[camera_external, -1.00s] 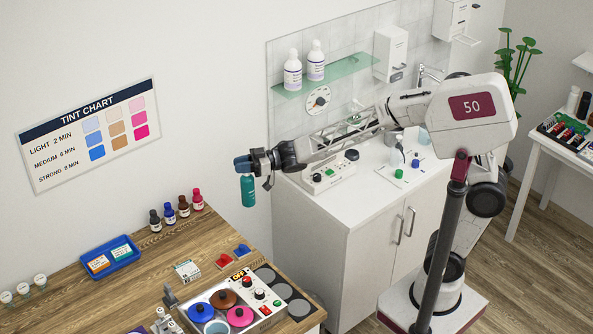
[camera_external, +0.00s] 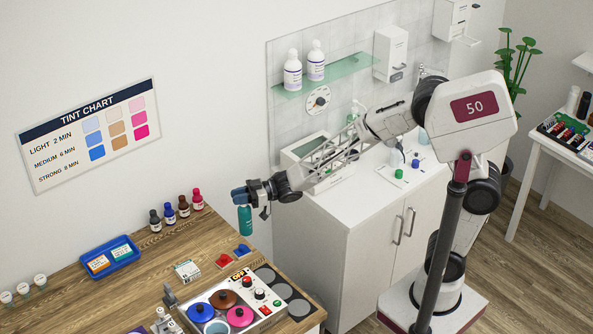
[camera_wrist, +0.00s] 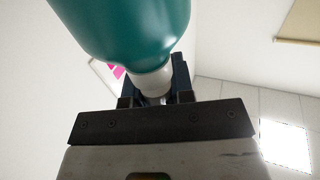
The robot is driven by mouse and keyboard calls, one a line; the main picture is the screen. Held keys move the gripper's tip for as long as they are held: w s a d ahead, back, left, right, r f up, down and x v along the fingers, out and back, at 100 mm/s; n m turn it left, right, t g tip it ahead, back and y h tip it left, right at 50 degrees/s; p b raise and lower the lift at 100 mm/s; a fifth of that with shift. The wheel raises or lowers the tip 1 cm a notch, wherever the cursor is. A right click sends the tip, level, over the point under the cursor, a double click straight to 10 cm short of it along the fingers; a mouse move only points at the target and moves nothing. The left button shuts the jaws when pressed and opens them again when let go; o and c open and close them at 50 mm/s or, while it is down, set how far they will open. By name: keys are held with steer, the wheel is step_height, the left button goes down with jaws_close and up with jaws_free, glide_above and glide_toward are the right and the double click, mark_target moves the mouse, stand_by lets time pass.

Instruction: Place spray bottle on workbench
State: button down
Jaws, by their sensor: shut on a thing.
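My gripper (camera_external: 240,196) is shut on the teal spray bottle (camera_external: 245,220) near its top. The bottle hangs about upright below the fingers, by the right edge of the wooden workbench (camera_external: 130,262). Its bottom appears just above a blue piece on the bench. I cannot tell how high it is above the bench top. In the wrist view the bottle's teal body (camera_wrist: 125,25) and white neck (camera_wrist: 152,82) show, with the neck at the dark fingers (camera_wrist: 155,98). The bench does not show there.
Bare wood lies left of the box. A white cabinet (camera_external: 345,240) stands to the right.

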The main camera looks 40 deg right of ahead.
stand_by(0.4)
steer(key=w+a+f, duration=0.1)
steer(key=w+a, duration=0.9)
steer(key=w, duration=0.2)
steer(key=shift+a+f, duration=0.2)
steer(key=shift+w+f, duration=0.1)
stand_by(0.4)
steer(key=shift+f, duration=1.8)
steer(key=c, duration=1)
jaws_free()
